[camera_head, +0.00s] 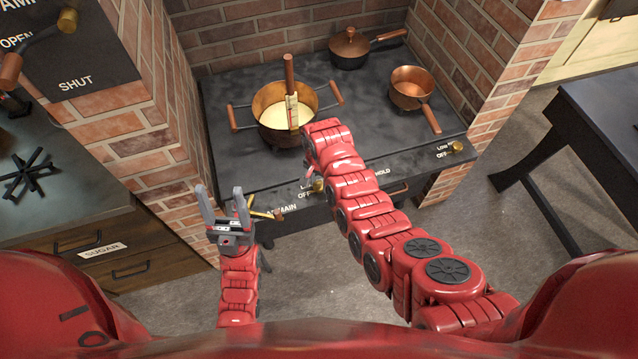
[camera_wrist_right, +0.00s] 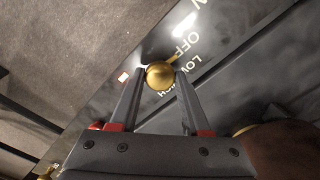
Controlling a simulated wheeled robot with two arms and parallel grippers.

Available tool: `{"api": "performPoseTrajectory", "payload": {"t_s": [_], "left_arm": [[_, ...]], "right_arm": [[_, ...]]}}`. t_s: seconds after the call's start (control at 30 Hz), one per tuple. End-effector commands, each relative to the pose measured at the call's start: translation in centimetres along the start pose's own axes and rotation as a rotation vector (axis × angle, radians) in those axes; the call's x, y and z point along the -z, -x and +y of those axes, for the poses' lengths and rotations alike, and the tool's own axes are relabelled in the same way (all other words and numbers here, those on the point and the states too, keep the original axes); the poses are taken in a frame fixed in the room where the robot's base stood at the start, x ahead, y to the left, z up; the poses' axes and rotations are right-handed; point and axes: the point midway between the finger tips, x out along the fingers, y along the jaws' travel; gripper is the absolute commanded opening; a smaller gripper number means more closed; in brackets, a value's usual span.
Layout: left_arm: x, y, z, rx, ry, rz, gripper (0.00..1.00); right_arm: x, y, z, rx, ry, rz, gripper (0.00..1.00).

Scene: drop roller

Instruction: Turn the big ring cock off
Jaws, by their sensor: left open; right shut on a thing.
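The brass cock (camera_head: 318,185) sits on the stove's front panel, below the big pot, with OFF lettering beside it. In the right wrist view its round brass knob (camera_wrist_right: 160,75) is between my right fingertips, and a short brass stub behind it points towards the OFF lettering. My right gripper (camera_head: 312,179) is shut on this knob; the arm partly hides it in the head view. My left gripper (camera_head: 224,208) is open and empty, in front of the stove's left end, close to a brass lever (camera_head: 264,213) by the MAIN lettering.
The big pot (camera_head: 268,97) with pale contents stands on the stove (camera_head: 355,105). A lidded pan (camera_head: 349,48) and a copper pan (camera_head: 409,88) stand to its right. Another brass cock (camera_head: 455,147) is at the panel's right. Brick walls flank the stove.

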Motion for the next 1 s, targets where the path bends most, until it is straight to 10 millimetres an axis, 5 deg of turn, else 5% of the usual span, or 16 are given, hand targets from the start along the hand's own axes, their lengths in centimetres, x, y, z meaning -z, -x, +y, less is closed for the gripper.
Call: {"api": "performPoseTrajectory", "payload": {"t_s": [0.77, 0.8, 0.93, 1.0], "left_arm": [[-0.08, 0.46, 0.02, 0.000, 0.000, 0.000, 0.59], [-0.08, 0.46, 0.02, 0.000, 0.000, 0.000, 0.59], [-0.08, 0.46, 0.02, 0.000, 0.000, 0.000, 0.59], [-0.07, 0.46, 0.02, 0.000, 0.000, 0.000, 0.59]], "right_arm": [[-0.01, 0.00, 0.03, -0.001, 0.100, -0.001, 0.00], [0.00, 0.00, 0.03, -0.001, 0.100, 0.000, 0.54], [0.00, 0.00, 0.03, -0.001, 0.100, 0.000, 0.77], [0.00, 0.00, 0.03, -0.001, 0.099, 0.000, 0.77]]}}
